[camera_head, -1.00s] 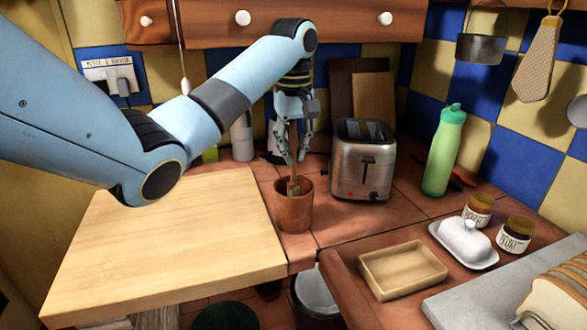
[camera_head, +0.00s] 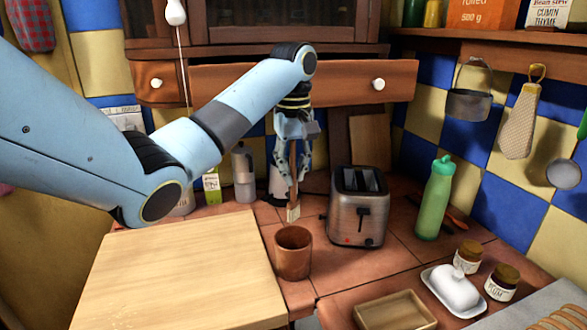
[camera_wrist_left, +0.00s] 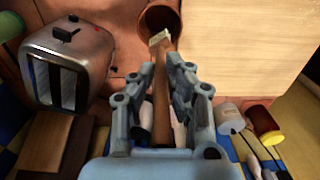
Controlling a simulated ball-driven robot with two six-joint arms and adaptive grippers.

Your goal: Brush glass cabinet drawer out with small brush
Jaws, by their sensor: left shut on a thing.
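My left gripper (camera_head: 291,172) is shut on the small brush (camera_head: 293,205), which hangs bristles down, just above and behind the terracotta pot (camera_head: 293,256). In the left wrist view the brush handle (camera_wrist_left: 160,95) runs between the fingers, and its pale head points towards the pot (camera_wrist_left: 160,18). The glass cabinet (camera_head: 270,12) stands at the back. Its wide wooden drawer (camera_head: 345,86) appears pulled out, with its front jutting forward; its inside is barely visible. My left forearm crosses before the drawer front and hides part of it. My right gripper is not in view.
A toaster (camera_head: 358,205) stands right of the brush, with a green bottle (camera_head: 435,198) beyond it. A wooden board (camera_head: 180,275) covers the left counter. A butter dish (camera_head: 455,287) and jars are at the right.

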